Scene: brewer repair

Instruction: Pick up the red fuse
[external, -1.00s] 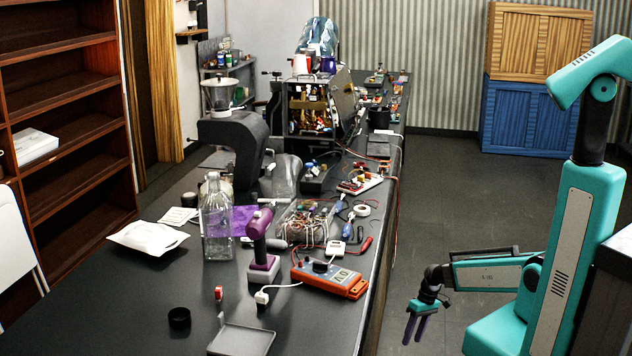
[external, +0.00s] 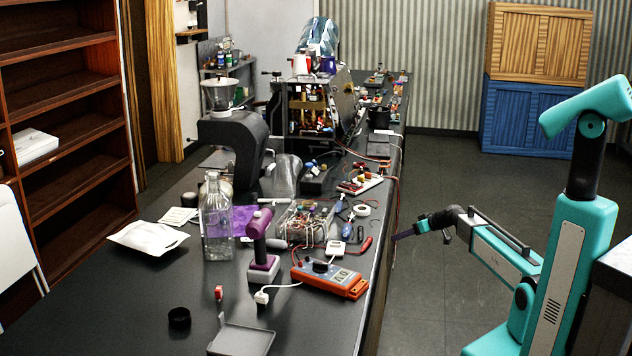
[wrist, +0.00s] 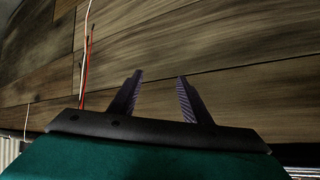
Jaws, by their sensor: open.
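A small red fuse (external: 219,292) with a pale part stands on the black bench top in the external view, between the black round cap and the orange meter. It is not in the wrist view. My gripper (external: 404,235) is just off the right edge of the bench, well to the right of the fuse and farther back. In the wrist view my gripper (wrist: 158,90) is open, its two dark fingers apart with nothing between them.
The bench (external: 120,290) carries an orange multimeter (external: 330,279), a purple-handled tool (external: 262,245), a glass bottle (external: 216,225), a black cap (external: 179,317) and a grey tray (external: 242,338). Red and white wires (wrist: 86,60) hang at the bench's right side.

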